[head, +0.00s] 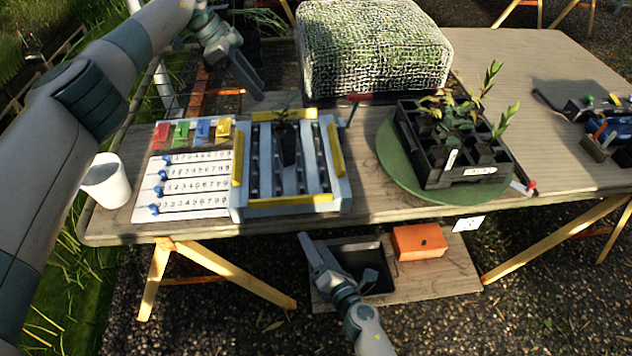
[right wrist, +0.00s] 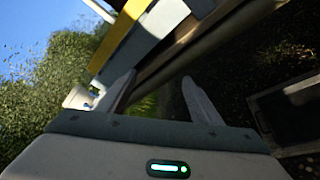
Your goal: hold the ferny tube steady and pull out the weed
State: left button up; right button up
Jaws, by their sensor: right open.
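A black tube (head: 288,150) with a small green plant on top stands in a slotted rack (head: 240,190) with yellow end pieces. A black cell tray (head: 430,165) on a green round turntable (head: 395,170) holds several leafy plants (head: 455,112). I cannot tell which plant is the ferny one or the weed. My left gripper (head: 256,92) hangs above the table's back edge, up and left of the tube, touching nothing; its finger gap is unclear. My right gripper (head: 312,246) is open and empty in front of the table edge; its spread fingers show in the right wrist view (right wrist: 160,88).
A white cup (head: 106,182) and a numbered board (head: 190,185) with coloured tags stand at the left. A mesh-covered block (head: 375,50) stands behind. A black bin (head: 375,270) and an orange box (head: 418,242) sit on a low shelf. The right tabletop is partly clear.

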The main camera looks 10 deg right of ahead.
aim_at(290, 146)
jog(key=w+d+r+n+t, duration=0.1)
jog(key=w+r+n+t, duration=0.2)
jog(key=r, duration=0.8)
jog(key=w+d+r+n+t, duration=0.15)
jog(key=r+n, duration=0.35)
jog(key=r, duration=0.6)
jog(key=w+f+n+g, duration=0.1)
jog(key=f, duration=0.1)
jog(key=w+a+f+n+g+y, duration=0.1)
jog(key=w+f, duration=0.1)
jog(key=w+f+n+g, duration=0.1)
jog(key=f+n, duration=0.1)
jog(key=shift+w+a+f+y, duration=0.1)
jog(key=shift+w+a+y, duration=0.05)
jog(key=shift+w+y, duration=0.15)
jog(key=x, duration=1.7)
jog(key=shift+w+a+f, duration=0.1)
jog(key=shift+a+f, duration=0.05)
jog(key=shift+a, duration=0.05)
